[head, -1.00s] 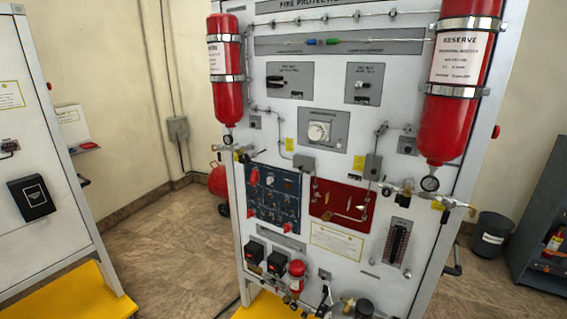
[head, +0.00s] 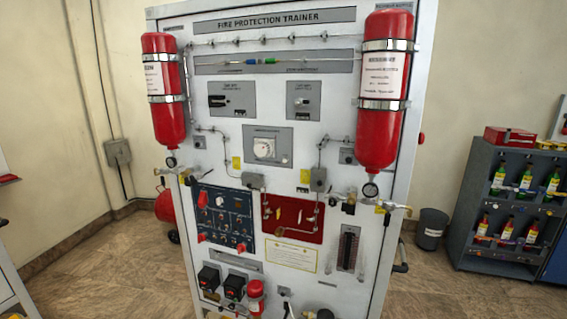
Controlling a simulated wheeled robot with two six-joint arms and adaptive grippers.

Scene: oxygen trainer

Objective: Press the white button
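The fire protection trainer panel (head: 225,125) stands upright in the middle of the head view. I cannot tell for sure which part is the white button. A round white dial (head: 264,148) sits on a grey plate at the panel's centre. A small pale knob (head: 301,101) is on a plate above it and to the right. A blue switch panel (head: 225,217) at the lower left carries small pale and red controls, too small to tell apart. Neither of my grippers shows in the head view.
Red cylinders hang at the panel's left (head: 163,110) and right (head: 385,130) edges. A dark bin (head: 431,230) and a grey shelf (head: 480,250) with bottles stand to the right. Brown floor (head: 110,270) is open to the left.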

